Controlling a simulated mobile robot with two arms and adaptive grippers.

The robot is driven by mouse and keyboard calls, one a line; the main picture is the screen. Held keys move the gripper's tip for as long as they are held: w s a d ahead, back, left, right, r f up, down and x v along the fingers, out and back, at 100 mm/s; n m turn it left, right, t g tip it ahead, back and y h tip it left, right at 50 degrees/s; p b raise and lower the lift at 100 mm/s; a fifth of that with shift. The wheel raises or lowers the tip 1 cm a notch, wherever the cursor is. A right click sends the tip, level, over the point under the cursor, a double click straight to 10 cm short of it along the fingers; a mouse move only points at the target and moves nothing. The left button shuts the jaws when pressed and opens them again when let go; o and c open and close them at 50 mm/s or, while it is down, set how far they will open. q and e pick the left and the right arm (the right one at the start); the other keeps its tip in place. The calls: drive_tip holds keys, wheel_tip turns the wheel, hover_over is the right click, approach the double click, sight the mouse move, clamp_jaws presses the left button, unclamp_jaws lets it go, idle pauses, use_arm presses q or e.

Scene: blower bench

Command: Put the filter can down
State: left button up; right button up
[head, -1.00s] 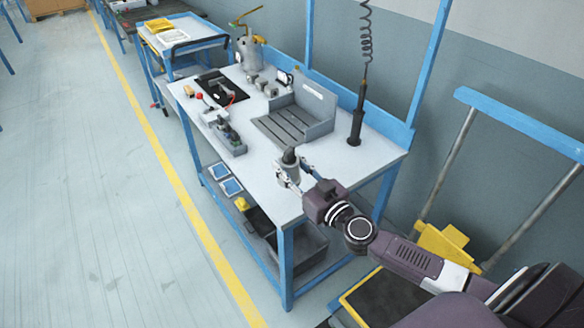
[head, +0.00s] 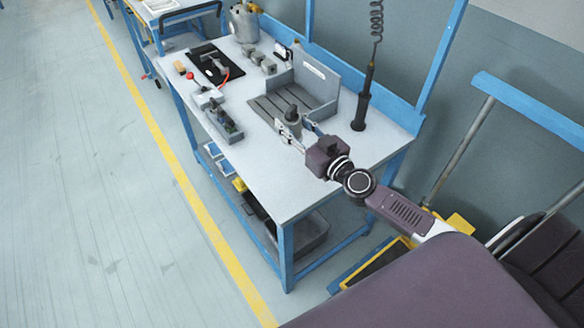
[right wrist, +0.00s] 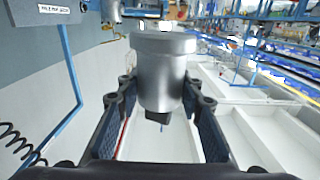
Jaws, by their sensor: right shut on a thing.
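The filter can (right wrist: 165,75) is a grey metal cylinder with a wider pale rim and a dark stub at its other end. My right gripper (right wrist: 163,105) is shut on it, with one dark finger along each side. My left gripper is not in view.
The white bench top (head: 270,180) is clear at its near end. A black tool (head: 364,100) hangs on a coiled cord to the right. A black mat (head: 212,65) lies farther back.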

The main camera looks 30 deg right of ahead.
drive_tip(key=shift+w+d+f+b, duration=0.1)
drive_tip(key=shift+w+f+b, duration=0.05)
drive_tip(key=shift+f+b, duration=3.45)
drive_tip(key=shift+w+d+f+b, duration=0.1)
drive_tip(key=shift+f+b, duration=2.6)
drive_tip(key=shift+f, duration=1.8)
drive_tip(key=shift+f, duration=0.2)
drive_tip(key=o, duration=1.3)
drive_tip(key=shift+a, duration=0.1)
drive_tip(key=shift+r, duration=0.15)
